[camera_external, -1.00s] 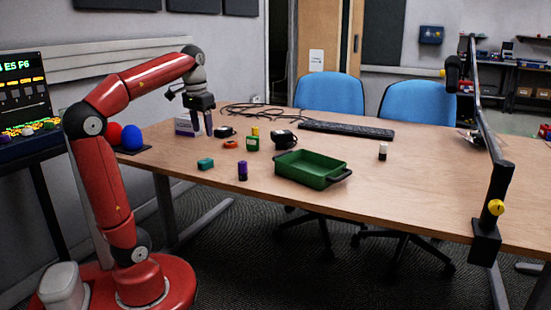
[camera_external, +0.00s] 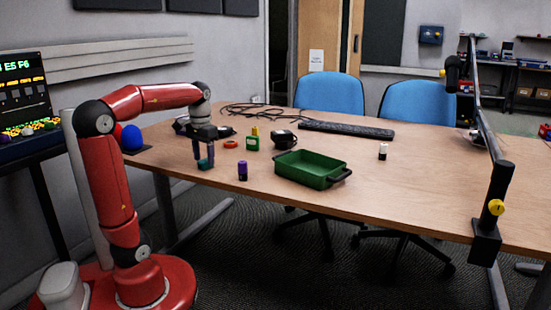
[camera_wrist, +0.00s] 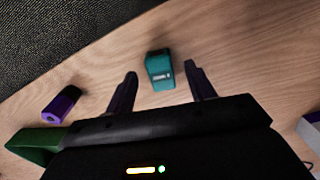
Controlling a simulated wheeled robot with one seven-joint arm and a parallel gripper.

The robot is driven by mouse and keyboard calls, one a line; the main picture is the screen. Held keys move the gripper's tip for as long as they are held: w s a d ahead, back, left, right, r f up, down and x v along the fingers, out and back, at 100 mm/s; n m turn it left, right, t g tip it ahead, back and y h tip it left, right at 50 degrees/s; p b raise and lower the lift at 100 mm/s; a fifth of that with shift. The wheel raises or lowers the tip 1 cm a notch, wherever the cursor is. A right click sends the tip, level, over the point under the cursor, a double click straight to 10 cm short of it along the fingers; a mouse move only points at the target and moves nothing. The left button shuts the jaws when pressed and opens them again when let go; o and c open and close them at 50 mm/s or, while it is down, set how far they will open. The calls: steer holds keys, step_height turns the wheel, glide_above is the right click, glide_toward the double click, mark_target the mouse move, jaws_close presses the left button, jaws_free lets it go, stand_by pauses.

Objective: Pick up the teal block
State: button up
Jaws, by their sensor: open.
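The teal block (camera_external: 205,164) lies on the wooden table near its front left edge.
A green tray (camera_external: 311,172) is farther right. An orange ring (camera_external: 230,144), a green bottle (camera_external: 253,142) and a black keyboard (camera_external: 347,130) lie behind.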

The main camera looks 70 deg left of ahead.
steer(key=shift+f, duration=0.95)
steer(key=shift+c, duration=0.2)
steer(key=c, duration=1)
steer(key=shift+r, duration=0.15)
